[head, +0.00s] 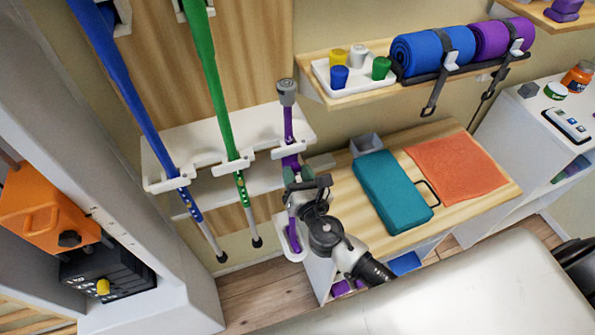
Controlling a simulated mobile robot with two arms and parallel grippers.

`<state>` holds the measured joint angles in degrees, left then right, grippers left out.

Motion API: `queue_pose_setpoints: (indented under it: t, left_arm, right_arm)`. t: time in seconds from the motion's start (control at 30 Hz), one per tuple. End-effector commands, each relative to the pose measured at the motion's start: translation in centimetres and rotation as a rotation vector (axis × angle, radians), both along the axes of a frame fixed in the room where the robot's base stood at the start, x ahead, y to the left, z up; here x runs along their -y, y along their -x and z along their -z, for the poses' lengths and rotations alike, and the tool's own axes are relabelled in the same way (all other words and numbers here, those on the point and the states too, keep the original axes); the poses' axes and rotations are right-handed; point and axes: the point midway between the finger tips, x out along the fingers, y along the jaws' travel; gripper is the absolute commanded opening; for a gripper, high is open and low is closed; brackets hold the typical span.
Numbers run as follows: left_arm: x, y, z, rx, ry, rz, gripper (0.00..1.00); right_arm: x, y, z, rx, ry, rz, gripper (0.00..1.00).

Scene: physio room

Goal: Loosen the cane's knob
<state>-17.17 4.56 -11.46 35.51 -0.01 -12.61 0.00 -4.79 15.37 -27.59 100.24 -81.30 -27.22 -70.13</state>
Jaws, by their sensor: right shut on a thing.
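The purple cane (290,128) stands in a white wall rack, with a grey end piece (287,92) at its top and a curved purple part (292,236) at its lower end. My right gripper (297,180) is at the middle of the cane, its arm coming from the lower right. It is shut at the place of the cane's knob. The gripper covers the knob, so its shape and how far it is turned cannot be seen. My left gripper is not in view.
A blue cane (128,90) and a green cane (212,80) hang in the white rack (185,137) to the left. A wooden shelf right of the cane holds a teal block (390,190) and an orange towel (457,167). A pale padded surface (470,290) fills the lower right.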

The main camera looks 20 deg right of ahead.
Motion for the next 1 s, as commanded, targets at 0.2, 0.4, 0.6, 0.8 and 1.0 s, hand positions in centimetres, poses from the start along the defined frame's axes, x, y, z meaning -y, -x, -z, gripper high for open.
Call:
queue_pose_setpoints:
  t: [0.2, 0.4, 0.6, 0.8, 1.0]
  left_arm:
    - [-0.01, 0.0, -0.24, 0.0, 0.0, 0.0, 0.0]
    - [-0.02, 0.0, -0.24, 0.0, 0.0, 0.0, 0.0]
    - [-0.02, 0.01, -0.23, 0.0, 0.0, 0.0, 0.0]
    - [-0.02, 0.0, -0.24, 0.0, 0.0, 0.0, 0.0]
    - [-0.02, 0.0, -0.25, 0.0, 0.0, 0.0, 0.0]
  right_arm:
    - [-0.03, 0.04, 0.14, -0.002, 0.042, -0.001, 0.13]
    - [-0.03, 0.05, 0.19, -0.002, 0.05, -0.001, 0.13]
    - [-0.03, 0.06, 0.2, -0.002, 0.049, -0.001, 0.13]
    - [-0.02, 0.04, 0.15, -0.001, 0.048, -0.001, 0.62]
    - [-0.01, 0.01, 0.07, 0.0, 0.048, -0.001, 0.62]
